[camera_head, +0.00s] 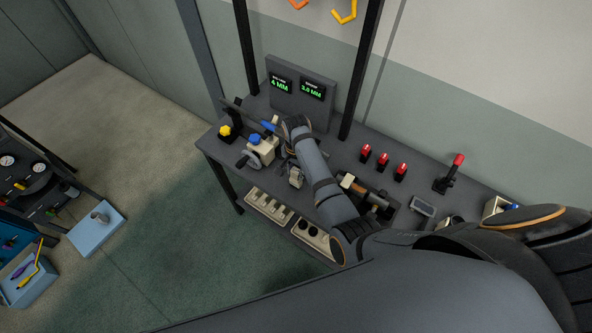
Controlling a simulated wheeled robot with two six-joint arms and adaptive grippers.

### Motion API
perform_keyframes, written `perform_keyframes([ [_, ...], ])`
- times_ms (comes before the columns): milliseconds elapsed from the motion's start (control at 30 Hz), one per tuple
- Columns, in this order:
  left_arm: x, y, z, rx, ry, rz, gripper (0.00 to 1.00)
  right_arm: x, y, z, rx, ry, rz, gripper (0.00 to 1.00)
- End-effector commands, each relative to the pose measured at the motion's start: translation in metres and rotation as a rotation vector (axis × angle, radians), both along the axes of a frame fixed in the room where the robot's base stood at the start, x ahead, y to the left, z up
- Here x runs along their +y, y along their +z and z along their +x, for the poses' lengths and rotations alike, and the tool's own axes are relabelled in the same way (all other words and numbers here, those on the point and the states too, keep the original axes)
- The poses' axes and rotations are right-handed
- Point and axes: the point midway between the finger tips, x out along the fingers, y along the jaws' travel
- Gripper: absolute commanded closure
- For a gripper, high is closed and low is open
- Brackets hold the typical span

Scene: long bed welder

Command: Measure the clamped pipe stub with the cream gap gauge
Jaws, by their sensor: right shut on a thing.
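My right arm reaches over the dark workbench from the right. Its gripper (281,128) is at the back left of the bench and is shut on a small piece that shows blue and cream (275,120). This looks like the cream gap gauge, but most of it is hidden by the gripper and wrist. Just left and in front of the gripper is a cream clamp block (264,152) with a crank handle and a blue round piece (254,138) on top, perhaps the clamped pipe stub. I cannot tell whether the gauge touches it. My left gripper is out of view.
Behind stands a panel (318,84) reading 4 MM and 3.0 MM. A yellow knob (225,130) is at the bench's left end.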

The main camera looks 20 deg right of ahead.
Motion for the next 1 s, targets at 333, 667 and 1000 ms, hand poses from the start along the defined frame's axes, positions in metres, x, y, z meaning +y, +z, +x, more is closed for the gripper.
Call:
perform_keyframes([
  [333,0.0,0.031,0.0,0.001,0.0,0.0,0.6,0.0,0.034,0.001,-0.002,0.0,0.0,1.0],
  [667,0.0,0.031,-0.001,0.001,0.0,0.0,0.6,0.0,0.072,0.001,-0.003,0.0,0.001,1.0],
  [1000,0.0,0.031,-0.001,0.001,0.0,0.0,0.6,0.0,0.1,0.0,0.0,0.0,0.0,1.0],
])
